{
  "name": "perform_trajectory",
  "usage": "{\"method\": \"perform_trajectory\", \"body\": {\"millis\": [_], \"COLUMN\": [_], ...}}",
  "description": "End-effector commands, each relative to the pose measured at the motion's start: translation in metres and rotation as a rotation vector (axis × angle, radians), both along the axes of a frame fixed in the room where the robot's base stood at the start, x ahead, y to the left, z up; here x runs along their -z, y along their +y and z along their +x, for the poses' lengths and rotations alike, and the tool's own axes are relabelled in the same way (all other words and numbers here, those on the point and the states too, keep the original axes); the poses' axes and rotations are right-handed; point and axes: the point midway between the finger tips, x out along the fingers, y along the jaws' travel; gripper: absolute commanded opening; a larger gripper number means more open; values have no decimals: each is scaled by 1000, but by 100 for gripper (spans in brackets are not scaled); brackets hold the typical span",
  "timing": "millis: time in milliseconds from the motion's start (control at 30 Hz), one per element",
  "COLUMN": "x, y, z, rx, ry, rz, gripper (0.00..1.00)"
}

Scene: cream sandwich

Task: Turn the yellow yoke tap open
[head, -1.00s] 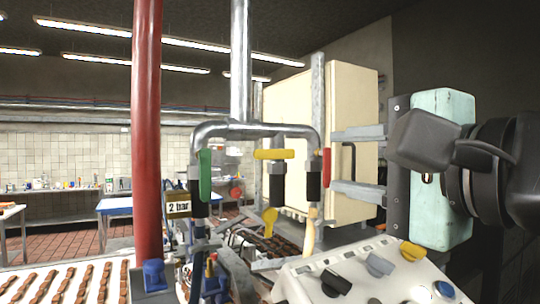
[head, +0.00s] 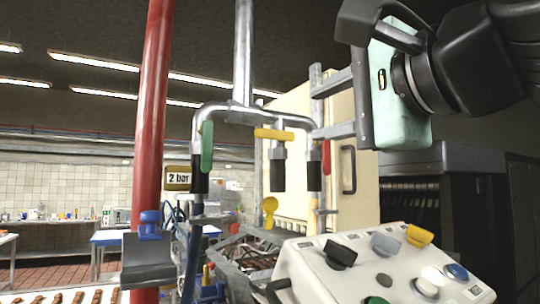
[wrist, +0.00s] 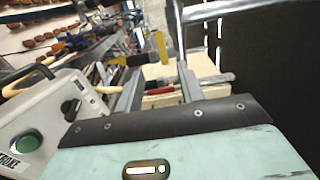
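The yellow yoke tap handle (head: 274,134) lies level across the middle down-pipe of the metal yoke (head: 240,113). A green handle (head: 207,146) hangs upright on the left leg and a red handle (head: 326,157) on the right leg. My gripper (head: 316,112) is at the upper right in the head view, mint green with two grey fingers spread apart and pointing left. It is empty. Its fingertips are near the right leg, to the right of the yellow handle and apart from it. In the wrist view a yellow bar (wrist: 134,60) shows just beyond the left fingertip.
A white control panel (head: 375,265) with black, blue and yellow knobs stands below my gripper. A cream cabinet (head: 343,185) is behind the yoke. A red column (head: 152,120) and a "2 bar" sign (head: 177,178) are on the left. A yellow round-headed lever (head: 269,208) stands below the yoke.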

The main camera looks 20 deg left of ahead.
Motion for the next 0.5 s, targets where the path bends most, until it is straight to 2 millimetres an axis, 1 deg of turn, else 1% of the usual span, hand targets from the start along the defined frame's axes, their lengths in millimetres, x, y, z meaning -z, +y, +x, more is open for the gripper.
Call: {"method": "perform_trajectory", "body": {"millis": [33,100,500], "x": [3,1,0], "y": [5,19,81], "z": [4,15,68], "rx": [-2,-5,-2], "ry": [1,4,2], "rz": [-1,-3,-2], "gripper": [38,38,38]}}
